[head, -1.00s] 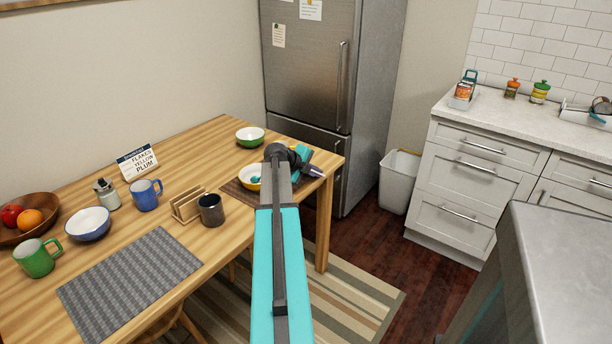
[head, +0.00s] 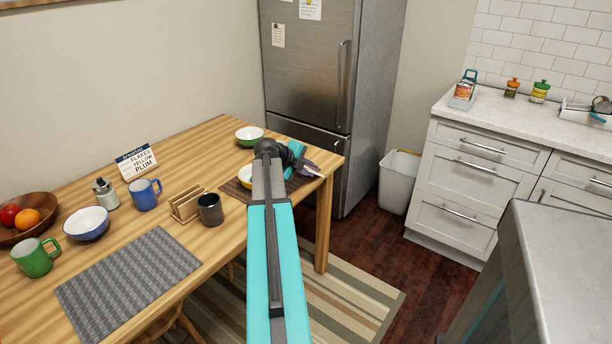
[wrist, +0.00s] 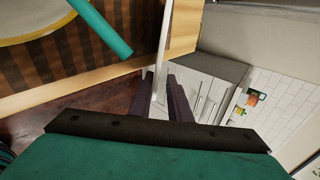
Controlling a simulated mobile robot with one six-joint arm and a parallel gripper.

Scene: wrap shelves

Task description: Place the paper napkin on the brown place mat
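My gripper (head: 311,169) is over the far right corner of the wooden table, beside the brown place mat. In the wrist view its dark fingers (wrist: 160,97) are closed on a thin white sheet, seen nearly edge-on, which looks like the paper napkin (wrist: 160,60). Only a small white tip of it shows in the head view. The brown striped place mat (head: 233,189) lies at the table's right end, partly hidden by my arm. It also shows at the upper left of the wrist view (wrist: 65,62). A white-and-yellow bowl (head: 246,176) stands on the mat.
A teal handle (wrist: 100,27) crosses above the mat beside the bowl in the wrist view. A grey mat (head: 128,283) lies at the front left, bare.

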